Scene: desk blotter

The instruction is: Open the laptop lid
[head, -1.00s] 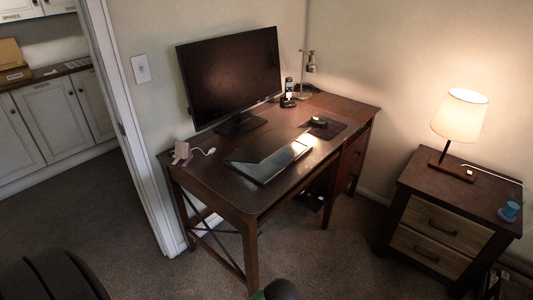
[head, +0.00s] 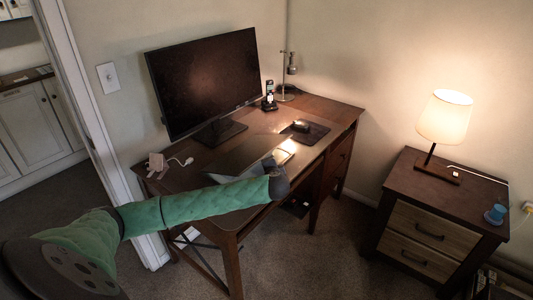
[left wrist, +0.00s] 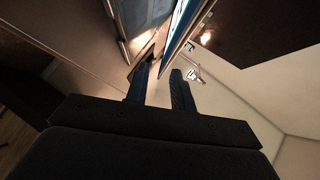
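The laptop (head: 238,158) lies on the desk in front of the monitor, partly hidden behind my left arm in the head view. Its lid looks partly raised; the exact angle is hard to tell. In the left wrist view a bluish screen panel (left wrist: 184,24) and a lighter panel (left wrist: 146,18) stand apart with a gap between them. My left gripper (left wrist: 160,75) points at this gap, its two dark fingers apart with nothing seen between them. Contact with the lid cannot be told. In the head view the fingers are hidden beyond the arm's end. My right gripper is out of view.
The monitor (head: 205,82) stands behind the laptop. A mouse (head: 301,126) on a dark mat, a phone on a stand (head: 269,96) and a desk lamp (head: 289,72) are at the desk's right and back. A nightstand (head: 435,215) with a lit lamp stands right.

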